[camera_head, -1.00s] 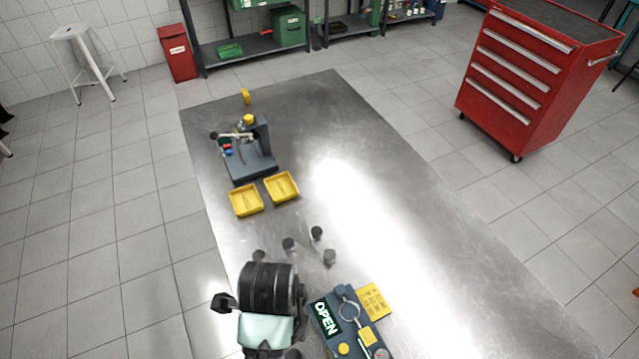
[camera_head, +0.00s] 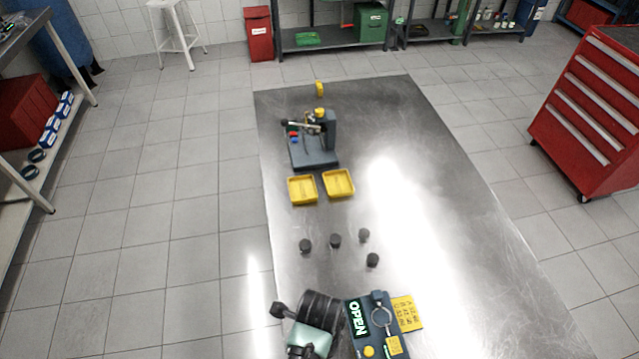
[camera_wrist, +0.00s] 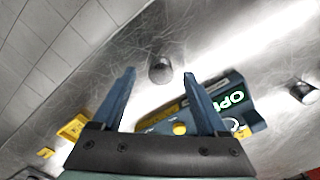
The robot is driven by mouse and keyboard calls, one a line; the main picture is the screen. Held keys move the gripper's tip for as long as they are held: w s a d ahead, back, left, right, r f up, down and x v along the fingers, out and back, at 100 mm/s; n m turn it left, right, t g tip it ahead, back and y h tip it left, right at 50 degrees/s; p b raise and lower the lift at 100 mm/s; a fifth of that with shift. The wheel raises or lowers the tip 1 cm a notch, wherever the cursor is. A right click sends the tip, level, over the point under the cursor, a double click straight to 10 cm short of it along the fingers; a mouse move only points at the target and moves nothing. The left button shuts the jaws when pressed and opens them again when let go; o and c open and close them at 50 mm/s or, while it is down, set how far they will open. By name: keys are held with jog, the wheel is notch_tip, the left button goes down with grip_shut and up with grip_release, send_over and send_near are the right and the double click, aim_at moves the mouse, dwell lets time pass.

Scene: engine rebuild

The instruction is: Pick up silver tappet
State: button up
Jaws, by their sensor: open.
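Several small cylindrical tappets stand on the steel table in the head view: a left one (camera_head: 305,246), a middle one (camera_head: 335,241), a right one (camera_head: 363,235) and a nearer one (camera_head: 372,260). In the wrist view a silvery tappet (camera_wrist: 160,73) with a dark end lies beyond and between the fingertips of my gripper (camera_wrist: 159,74). The fingers are apart and empty. Another tappet (camera_wrist: 305,92) shows at the right edge. The fingers are hidden in the head view.
A device with a lit OPEN sign (camera_head: 372,318) and a yellow label plate (camera_head: 406,313) lies right of my arm. Two yellow trays (camera_head: 302,190) (camera_head: 339,183) and a dark fixture (camera_head: 315,157) stand farther back. The table's right side is clear.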

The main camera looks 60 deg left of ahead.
jog(key=shift+f, duration=0.65)
grip_shut()
jog(key=shift+r, duration=0.1)
